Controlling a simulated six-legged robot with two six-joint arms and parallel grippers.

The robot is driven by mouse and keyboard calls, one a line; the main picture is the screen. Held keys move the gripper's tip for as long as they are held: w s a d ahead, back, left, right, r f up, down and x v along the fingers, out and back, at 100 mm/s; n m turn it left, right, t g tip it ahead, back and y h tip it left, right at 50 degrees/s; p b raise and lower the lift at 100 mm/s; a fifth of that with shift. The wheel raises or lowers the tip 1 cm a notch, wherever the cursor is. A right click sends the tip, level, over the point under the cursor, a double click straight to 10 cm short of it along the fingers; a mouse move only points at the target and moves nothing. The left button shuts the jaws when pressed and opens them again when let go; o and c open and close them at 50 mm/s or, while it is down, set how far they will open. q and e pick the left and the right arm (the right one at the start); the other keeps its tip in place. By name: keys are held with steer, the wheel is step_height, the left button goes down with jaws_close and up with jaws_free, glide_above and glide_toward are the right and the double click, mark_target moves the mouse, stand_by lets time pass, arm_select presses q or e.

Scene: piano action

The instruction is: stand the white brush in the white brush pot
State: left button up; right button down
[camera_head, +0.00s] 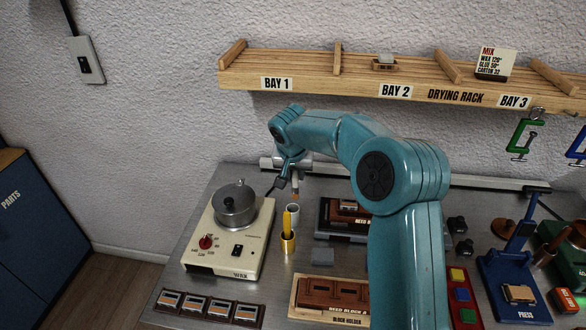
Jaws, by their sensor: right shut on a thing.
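My right gripper (286,177) is shut on the white brush (295,184). The brush hangs about upright, its brown tip pointing down. The white brush pot (292,215) stands on the bench just below the brush. The tip looks close above the pot's mouth or at its rim; I cannot tell whether it is inside. The gripper hides the top of the brush. My left gripper is not in view.
A yellow pot (288,243) holding a yellow brush stands just in front of the white pot. The wax heater (227,247) with a metal pot is at left. A reed block (334,291) lies in front. The drying rack (300,66) hangs on the wall above.

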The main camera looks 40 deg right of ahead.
mark_target(293, 192)
steer(key=f+b, duration=0.1)
steer(key=f, duration=0.1)
steer(key=f+b, duration=0.2)
steer(key=shift+w+a+f, duration=0.15)
steer(key=shift+w, duration=0.05)
steer(key=shift+s+f+b, duration=0.1)
steer(key=shift+f+b, duration=0.25)
steer(key=shift+f, duration=0.05)
step_height(293, 192, down, 2)
steer(key=shift+f+b, duration=0.25)
steer(key=shift+b, duration=1)
steer(key=shift+w+a, duration=0.15)
steer(key=shift+w, duration=0.1)
